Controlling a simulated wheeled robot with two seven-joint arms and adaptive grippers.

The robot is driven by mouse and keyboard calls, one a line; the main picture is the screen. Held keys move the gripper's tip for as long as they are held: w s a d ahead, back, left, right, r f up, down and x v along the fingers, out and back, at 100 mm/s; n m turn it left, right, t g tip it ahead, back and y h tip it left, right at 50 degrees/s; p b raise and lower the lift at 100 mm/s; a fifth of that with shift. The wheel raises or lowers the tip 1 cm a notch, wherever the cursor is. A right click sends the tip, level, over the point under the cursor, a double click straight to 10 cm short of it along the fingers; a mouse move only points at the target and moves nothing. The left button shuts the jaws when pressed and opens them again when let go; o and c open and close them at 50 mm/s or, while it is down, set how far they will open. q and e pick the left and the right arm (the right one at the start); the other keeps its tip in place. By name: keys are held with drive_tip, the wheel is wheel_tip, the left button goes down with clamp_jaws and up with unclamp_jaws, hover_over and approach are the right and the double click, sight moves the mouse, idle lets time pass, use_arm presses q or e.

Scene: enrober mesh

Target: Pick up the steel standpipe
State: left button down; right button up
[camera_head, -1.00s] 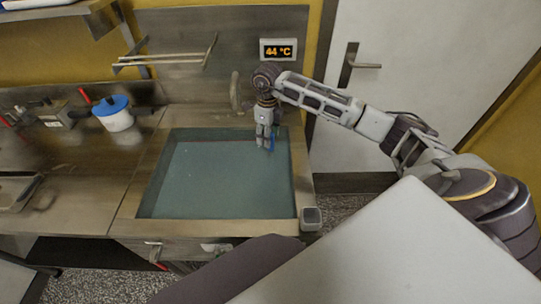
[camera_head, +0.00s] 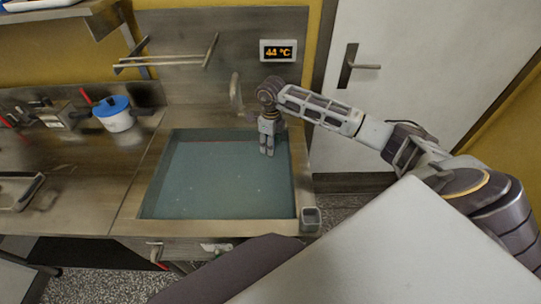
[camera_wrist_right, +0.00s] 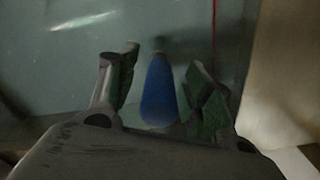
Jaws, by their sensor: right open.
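My right gripper (camera_head: 267,152) points down into the back right corner of the water-filled sink basin (camera_head: 165,176). In the right wrist view its two fingers (camera_wrist_right: 162,62) are apart. A blue tapered piece (camera_wrist_right: 159,92) with a small dark end shows between them; I cannot tell whether it is part of the steel standpipe. I cannot tell whether the fingers touch it. In the head view this blue piece is hidden by the gripper. No plain steel pipe can be made out in either view. My left gripper is not in view.
A faucet (camera_head: 235,92) stands behind the basin, close left of my right wrist. A temperature display (camera_head: 278,50) and a bar rack (camera_head: 165,58) are on the back wall. A small grey cup (camera_head: 310,218) is at the basin's front right corner.

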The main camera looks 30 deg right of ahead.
drive_tip(key=shift+f, duration=0.75)
clamp_jaws()
